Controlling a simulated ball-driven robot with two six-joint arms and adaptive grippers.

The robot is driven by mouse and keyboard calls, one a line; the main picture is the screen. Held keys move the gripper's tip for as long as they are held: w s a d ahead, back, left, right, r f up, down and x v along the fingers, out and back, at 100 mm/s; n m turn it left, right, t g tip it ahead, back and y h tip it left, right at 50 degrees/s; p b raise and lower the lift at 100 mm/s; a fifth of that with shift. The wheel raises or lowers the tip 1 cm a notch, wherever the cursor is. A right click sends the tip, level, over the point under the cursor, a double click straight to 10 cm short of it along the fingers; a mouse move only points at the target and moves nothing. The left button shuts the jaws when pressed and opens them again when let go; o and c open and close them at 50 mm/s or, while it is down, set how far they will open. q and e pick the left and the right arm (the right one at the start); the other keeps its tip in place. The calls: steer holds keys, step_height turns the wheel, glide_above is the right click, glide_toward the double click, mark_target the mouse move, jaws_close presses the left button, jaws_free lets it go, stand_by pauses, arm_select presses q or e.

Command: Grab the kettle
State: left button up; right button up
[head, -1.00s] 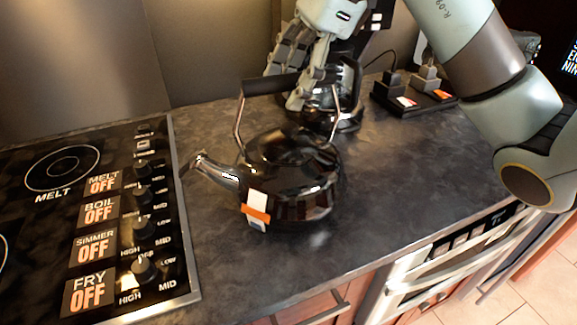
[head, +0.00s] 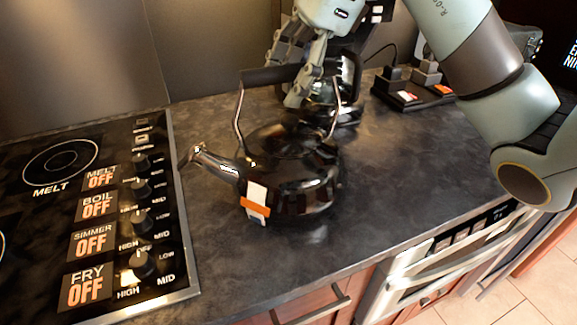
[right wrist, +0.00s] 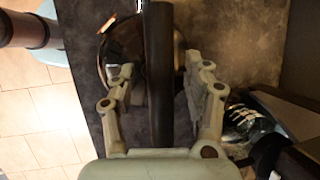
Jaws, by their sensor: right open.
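The black kettle (head: 292,172) stands on the dark countertop, its spout to the left and a tag with white and orange on its side. Its dark handle bar (head: 272,75) arches above the lid on metal supports. My right gripper (head: 293,78) is at the right part of the handle in the head view. In the right wrist view the handle bar (right wrist: 158,75) runs between the two open fingers of my right gripper (right wrist: 160,80), with gaps on both sides. The kettle's shiny body (right wrist: 122,50) shows beyond the fingers. My left gripper is not in view.
A stove (head: 60,215) with knobs lies to the left. Behind the kettle stands a glass-bodied appliance (head: 325,97), close to my right gripper. Dark boxes (head: 410,88) sit at the back right. The counter right of the kettle is clear.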

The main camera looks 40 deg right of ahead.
stand_by(0.4)
steer(key=shift+f, duration=0.1)
jaws_close()
